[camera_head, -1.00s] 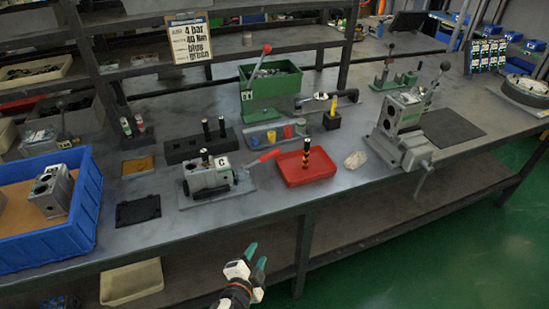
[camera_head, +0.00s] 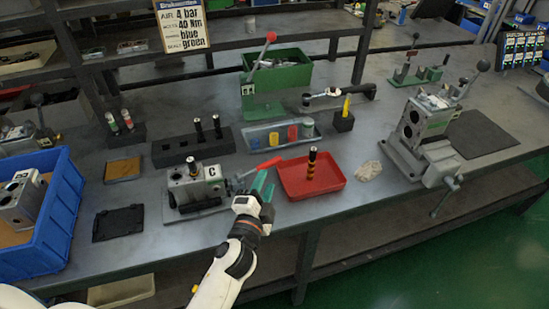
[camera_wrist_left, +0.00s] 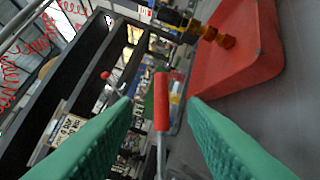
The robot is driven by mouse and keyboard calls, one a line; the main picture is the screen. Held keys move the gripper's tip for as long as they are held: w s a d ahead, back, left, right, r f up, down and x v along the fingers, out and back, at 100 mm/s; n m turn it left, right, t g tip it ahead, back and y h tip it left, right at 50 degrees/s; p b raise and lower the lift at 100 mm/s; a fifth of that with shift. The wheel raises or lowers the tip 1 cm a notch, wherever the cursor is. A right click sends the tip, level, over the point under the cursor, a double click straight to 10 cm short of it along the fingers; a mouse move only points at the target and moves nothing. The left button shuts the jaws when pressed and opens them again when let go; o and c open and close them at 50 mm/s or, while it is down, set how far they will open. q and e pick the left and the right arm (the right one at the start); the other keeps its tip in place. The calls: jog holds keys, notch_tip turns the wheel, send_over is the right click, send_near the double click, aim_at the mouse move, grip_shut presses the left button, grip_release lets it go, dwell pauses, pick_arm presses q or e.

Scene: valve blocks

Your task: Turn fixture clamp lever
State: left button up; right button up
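The fixture (camera_head: 194,183) is a grey block marked C on a plate at the middle left of the bench. Its clamp lever (camera_head: 266,164) has a red grip and points right, toward the red tray. In the left wrist view the red grip (camera_wrist_left: 161,102) stands between my two green fingers and apart from both. My left gripper (camera_head: 263,184) is just in front of the lever in the head view. It is open and empty in the left wrist view (camera_wrist_left: 160,112). My right gripper is not in view.
A red tray (camera_head: 333,187) with a black and yellow cylinder (camera_head: 311,163) lies close right of the lever. A black block (camera_head: 190,147) with cylinders stands behind the fixture. A blue bin (camera_head: 62,207) is at left, a larger valve block (camera_head: 415,125) at right.

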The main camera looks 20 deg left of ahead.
aim_at(273, 165)
pick_arm(q)
jog(key=w, duration=0.7)
jog(key=shift+f, duration=0.1)
jog(key=shift+w, duration=0.4)
jog(key=shift+w+a+p, duration=0.1)
jog(key=shift+w+p, duration=0.2)
jog(key=shift+w, duration=0.15)
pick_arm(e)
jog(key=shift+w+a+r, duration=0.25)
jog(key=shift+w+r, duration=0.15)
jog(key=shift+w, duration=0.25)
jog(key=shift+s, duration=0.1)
pick_arm(q)
grip_shut()
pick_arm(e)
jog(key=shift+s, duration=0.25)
